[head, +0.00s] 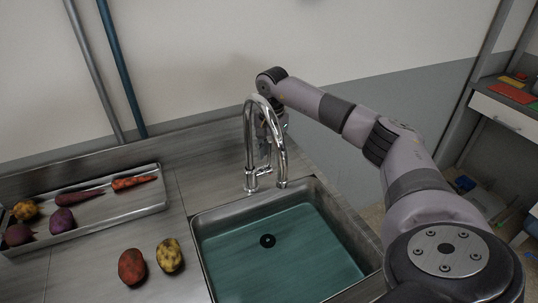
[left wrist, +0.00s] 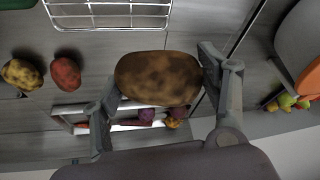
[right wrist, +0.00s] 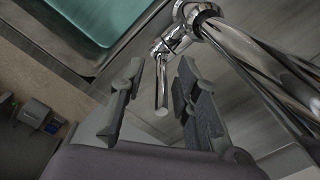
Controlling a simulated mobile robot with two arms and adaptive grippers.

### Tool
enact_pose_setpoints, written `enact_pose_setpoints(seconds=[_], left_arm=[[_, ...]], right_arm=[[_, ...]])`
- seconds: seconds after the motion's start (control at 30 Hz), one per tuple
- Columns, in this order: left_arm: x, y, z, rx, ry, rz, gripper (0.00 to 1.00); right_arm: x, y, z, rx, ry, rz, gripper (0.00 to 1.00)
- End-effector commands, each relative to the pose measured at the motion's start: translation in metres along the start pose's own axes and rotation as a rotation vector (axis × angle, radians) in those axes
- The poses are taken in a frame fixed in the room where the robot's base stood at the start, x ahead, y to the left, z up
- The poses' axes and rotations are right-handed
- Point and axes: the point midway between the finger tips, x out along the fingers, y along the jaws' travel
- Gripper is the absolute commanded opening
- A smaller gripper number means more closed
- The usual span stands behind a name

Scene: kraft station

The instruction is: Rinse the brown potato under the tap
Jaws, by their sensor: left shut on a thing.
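The brown potato (left wrist: 158,78) is held between the fingers of my left gripper (left wrist: 160,75), seen in the left wrist view; the head view does not show them. The chrome tap (head: 281,150) rises at the back edge of the sink (head: 203,232), its spout pointing down; I see no water stream. My right gripper (right wrist: 160,75) is open, with its fingers on either side of the tap's lever (right wrist: 162,92), apart from it as far as I can tell. In the head view the tap partly hides this gripper.
A red potato (head: 132,267) and a yellow potato (head: 169,255) lie on the counter left of the sink. A metal tray (head: 110,212) holds several vegetables. A wire rack (left wrist: 108,20) shows in the left wrist view. Two pipes run up the wall behind.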

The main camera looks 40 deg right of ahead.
Motion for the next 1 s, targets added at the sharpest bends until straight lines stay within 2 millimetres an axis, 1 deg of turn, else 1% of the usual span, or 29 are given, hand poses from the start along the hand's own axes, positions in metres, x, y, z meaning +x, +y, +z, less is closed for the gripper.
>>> enact_pose_setpoints(seconds=[0.03,0.1,0.2,0.5,0.93,1.0], left_arm=[[-0.004,0.0,-0.002,-0.001,0.001,0.0,0.37],[-0.005,-0.001,-0.002,-0.001,0.001,0.0,0.37],[-0.006,-0.001,-0.003,-0.001,0.0,0.0,0.37],[-0.005,-0.001,-0.003,-0.001,0.0,0.0,0.37],[-0.005,-0.001,-0.003,-0.001,0.001,0.0,0.37],[-0.005,-0.001,-0.003,-0.001,0.001,0.0,0.37]], right_arm=[[0.005,0.0,0.0,0.0,-0.001,0.002,0.29],[0.013,0.0,0.0,0.001,-0.001,0.002,0.29],[0.019,-0.001,0.0,0.0,-0.001,-0.001,0.29],[0.022,-0.001,0.0,0.0,-0.001,-0.002,0.29],[0.021,-0.001,0.0,0.0,-0.001,-0.002,0.0],[0.021,-0.001,0.0,0.0,0.0,-0.002,0.0]])
